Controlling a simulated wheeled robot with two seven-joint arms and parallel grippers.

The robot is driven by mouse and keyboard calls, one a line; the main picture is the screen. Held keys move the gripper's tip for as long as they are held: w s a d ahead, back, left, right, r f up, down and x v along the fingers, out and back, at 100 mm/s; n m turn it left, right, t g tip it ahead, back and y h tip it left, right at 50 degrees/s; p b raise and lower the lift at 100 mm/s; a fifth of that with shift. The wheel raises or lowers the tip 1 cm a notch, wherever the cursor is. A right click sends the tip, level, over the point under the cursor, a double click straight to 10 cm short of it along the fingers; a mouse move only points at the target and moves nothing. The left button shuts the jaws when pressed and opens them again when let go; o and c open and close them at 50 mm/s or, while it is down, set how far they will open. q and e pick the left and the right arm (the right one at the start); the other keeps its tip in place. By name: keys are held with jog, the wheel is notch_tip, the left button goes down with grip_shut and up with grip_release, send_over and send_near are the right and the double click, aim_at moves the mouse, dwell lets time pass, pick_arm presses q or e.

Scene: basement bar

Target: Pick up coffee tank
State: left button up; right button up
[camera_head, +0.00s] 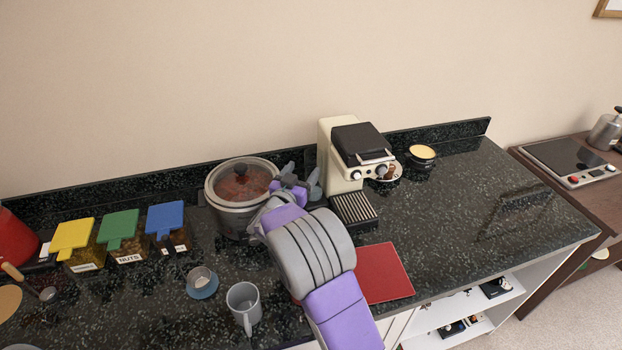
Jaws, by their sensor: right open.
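A cream and black coffee machine (353,152) stands upright at the back of the dark counter, with a ridged drip tray (354,209) at its front. I cannot make out a separate coffee tank; any tank at the machine's left side or back is hidden or too small to tell. My right gripper (301,178) is open beside the machine's left side, between it and a round cooker. Its fingers look empty, and I cannot tell whether they touch the machine. My left gripper is out of view.
The glass-lidded cooker (236,216) stands close left of my right gripper. The counter's right part (490,200) is clear.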

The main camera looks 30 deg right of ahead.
aim_at(310, 162)
jog(key=b+x, duration=0.1)
jog(key=x, duration=0.5)
jog(key=shift+d+f, duration=0.1)
jog(key=shift+d, duration=0.2)
jog(key=c, duration=1.2)
